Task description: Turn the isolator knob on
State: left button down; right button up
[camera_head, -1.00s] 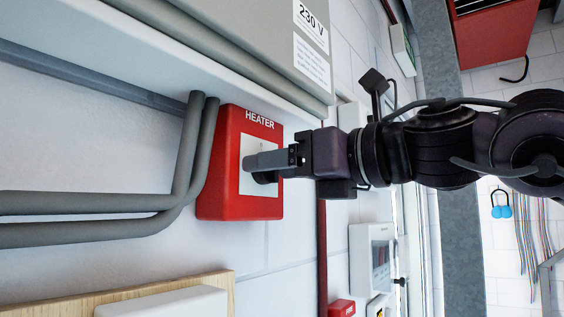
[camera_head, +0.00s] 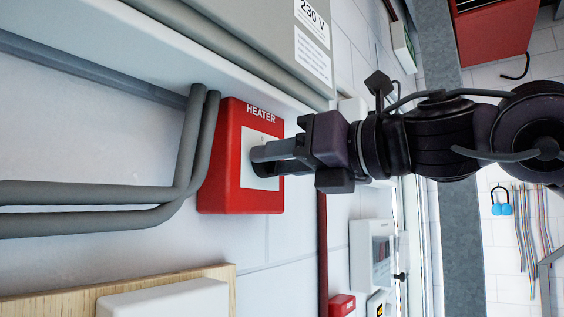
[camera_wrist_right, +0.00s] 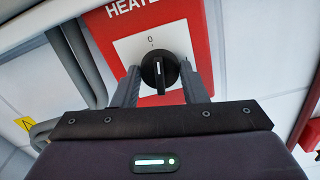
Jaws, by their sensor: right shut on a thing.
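The red isolator box (camera_head: 207,190) marked HEATER is on the wall, with a white square plate (camera_head: 246,172) on its face. My right gripper (camera_head: 262,160) reaches it from the right, its fingertips at the plate. In the right wrist view, the black isolator knob (camera_wrist_right: 160,72) with a white pointer line sits between the fingertips of my right gripper (camera_wrist_right: 160,82), which is shut on it. The pointer is roughly towards the 0 mark (camera_wrist_right: 150,39) above the knob. In the head view the fingers mostly hide the knob. My left gripper is not in view.
Grey conduits (camera_head: 90,194) run along the wall left of the box. A grey cabinet (camera_head: 240,35) with a 230 V label is above. A wooden board (camera_head: 60,296) and a white wall unit (camera_head: 371,252) are lower down.

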jog(key=shift+m+b, duration=0.35)
jog(key=shift+m, duration=7.55)
jog(key=o, duration=1)
jog(key=shift+d, duration=0.1)
